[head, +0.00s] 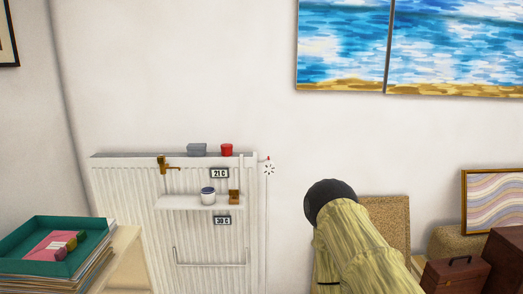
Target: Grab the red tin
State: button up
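A small red tin (227,150) stands on the top ledge of a white ribbed radiator (128,215) against the wall, left of centre in the head view. A grey-blue box (197,150) sits just left of it with a small gap. My gripper is not in view. Only a thick yellowish section of my arm with a dark rounded end shows at the lower right of centre, well to the right of the tin.
A brass tap-like fitting (163,163) sticks out above. A teal tray (28,251) tops stacked papers at left. Brown cases (455,277) stand at right.

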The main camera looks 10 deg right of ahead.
aim_at(227, 149)
jog(key=i, duration=1.15)
jog(key=u, duration=1)
jog(key=i, duration=0.45)
jog(key=z, duration=0.25)
